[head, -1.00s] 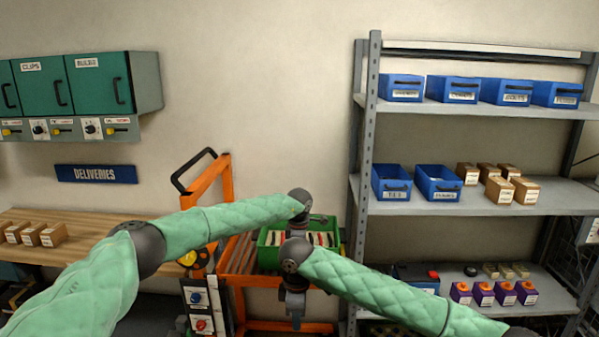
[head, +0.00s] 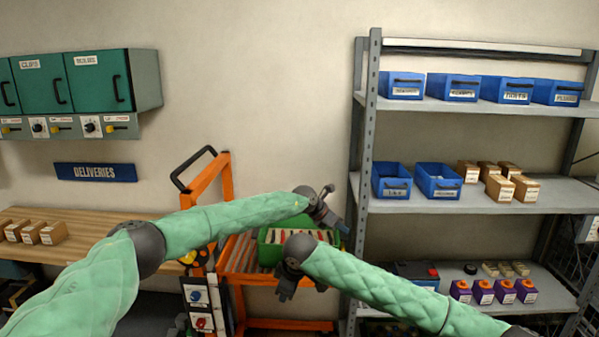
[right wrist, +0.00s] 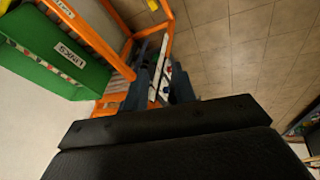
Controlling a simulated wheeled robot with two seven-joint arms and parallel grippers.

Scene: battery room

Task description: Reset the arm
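My left gripper (head: 336,207) is at the end of the green-sleeved arm from the left. It points right, just above the right side of the green bin, with its fingers apart and nothing seen between them. My right gripper (head: 302,291) hangs low in front of the green bin, pointing down. In the right wrist view its two fingers (right wrist: 160,88) stand apart with only background between them. Both forearms cross in front of the orange cart, close to each other.
The green bin (head: 270,252) with several items sits on the orange cart (head: 222,190). A metal shelf (head: 480,207) with blue bins and boxes stands at right. A wooden bench (head: 95,225) is at left, under green cabinets (head: 95,82). Tiled floor (right wrist: 235,50) beside the cart is clear.

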